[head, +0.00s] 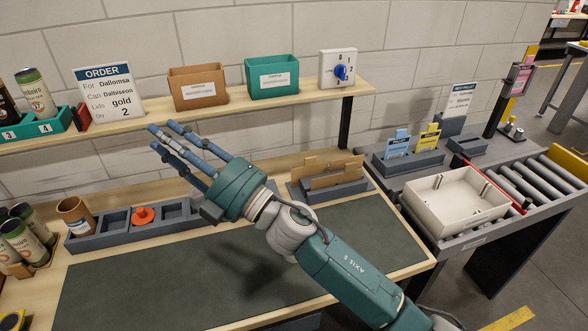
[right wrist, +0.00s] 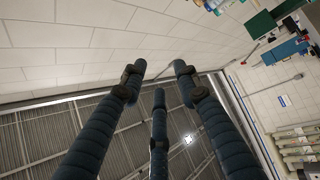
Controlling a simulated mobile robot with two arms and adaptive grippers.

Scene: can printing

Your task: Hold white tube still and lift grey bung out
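I cannot make out a white tube or a grey bung in either view. My right gripper (head: 168,136) is raised over the back of the workbench, its fingers pointing up and left. Its three fingers are spread and nothing is between them; the right wrist view (right wrist: 159,76) also shows it open and empty, facing the wall and ceiling. Below it is a grey tray (head: 85,243) with square pockets. An orange knobbed piece (head: 143,215) sits in one pocket and a brown cup (head: 75,216) with a pale label stands at the tray's left end. My left gripper is not in view.
Several labelled cans (head: 22,240) stand at the left. A shelf (head: 220,107) behind carries an order card (head: 108,92), a brown bin (head: 197,88) and a green bin (head: 271,80). A cream crate (head: 455,203) is by the rollers at right. The dark mat (head: 150,280) is clear.

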